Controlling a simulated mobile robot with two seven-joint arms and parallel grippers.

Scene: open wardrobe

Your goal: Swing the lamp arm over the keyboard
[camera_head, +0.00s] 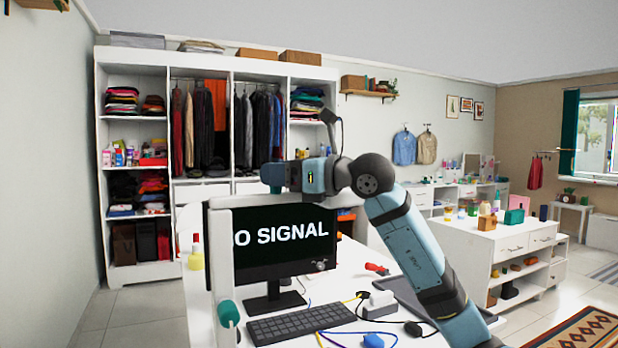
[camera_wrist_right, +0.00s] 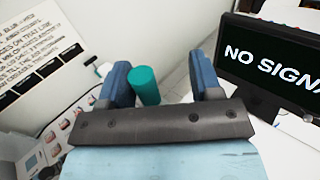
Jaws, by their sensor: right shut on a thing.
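A white frame (camera_head: 223,262), which looks like the lamp arm, has an upright at the left and a bar crossing the monitor's top. A teal cylinder (camera_head: 228,313) shows at its lower part. My right gripper (camera_head: 268,178) is at the bar's height, in front of the monitor's top left; its fingertips are hard to make out. In the right wrist view, the two blue fingers (camera_wrist_right: 163,84) stand apart with the teal cylinder (camera_wrist_right: 144,85) seen between them, nearer the left finger. The grip contact is hidden. The black keyboard (camera_head: 300,323) lies below the monitor. My left gripper is out of view.
The monitor (camera_head: 285,258) reads "NO SIGNAL" and stands behind the keyboard. Cables, a white block (camera_head: 379,305), a blue item (camera_head: 373,341) and a red-handled tool (camera_head: 376,268) clutter the white desk right of it. The wardrobe (camera_head: 102,190) stands well behind.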

